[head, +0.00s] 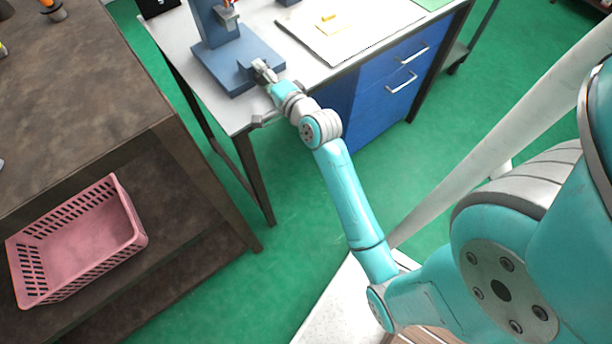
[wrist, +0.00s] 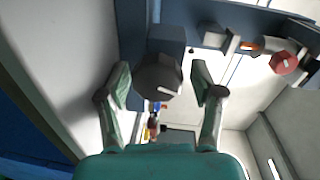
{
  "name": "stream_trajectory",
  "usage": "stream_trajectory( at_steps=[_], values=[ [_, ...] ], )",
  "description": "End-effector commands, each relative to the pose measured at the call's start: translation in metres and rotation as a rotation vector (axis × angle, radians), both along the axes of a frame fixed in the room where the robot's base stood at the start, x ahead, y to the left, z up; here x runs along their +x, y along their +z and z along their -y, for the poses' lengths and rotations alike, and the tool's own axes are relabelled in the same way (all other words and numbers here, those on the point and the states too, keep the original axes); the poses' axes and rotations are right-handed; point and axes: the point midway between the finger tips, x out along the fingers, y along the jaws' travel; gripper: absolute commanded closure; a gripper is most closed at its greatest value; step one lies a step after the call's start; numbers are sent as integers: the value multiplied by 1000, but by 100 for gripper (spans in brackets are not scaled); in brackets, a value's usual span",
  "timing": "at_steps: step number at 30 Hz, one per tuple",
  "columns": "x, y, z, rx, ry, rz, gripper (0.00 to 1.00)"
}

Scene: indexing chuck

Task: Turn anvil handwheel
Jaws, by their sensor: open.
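The anvil handwheel (wrist: 157,75) shows in the wrist view as a dark grey round disc with a light mark, in front of a blue block of the machine. My gripper (wrist: 160,80) is open, with one finger to the left of the wheel and one to its right. I see gaps at both sides, and I cannot tell how deep the wheel sits between the fingertips. In the head view my gripper (head: 262,72) is at the front of the blue machine (head: 215,65), low over its base. The handwheel is not clear there.
The machine stands on a white table with blue drawers (head: 385,85). A white board (head: 350,35) with a yellow piece (head: 328,16) lies to its right. A pink basket (head: 80,240) sits on the brown bench's lower shelf. A red knob (wrist: 284,63) shows in the wrist view.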

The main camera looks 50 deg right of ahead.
Motion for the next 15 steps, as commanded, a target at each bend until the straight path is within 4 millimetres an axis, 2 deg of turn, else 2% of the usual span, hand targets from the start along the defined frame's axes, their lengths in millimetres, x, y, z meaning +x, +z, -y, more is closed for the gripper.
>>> stream_trajectory(
  at_steps=[15],
  values=[
    [0, -4, 0, 631, 3, 171, 26]
  ],
)
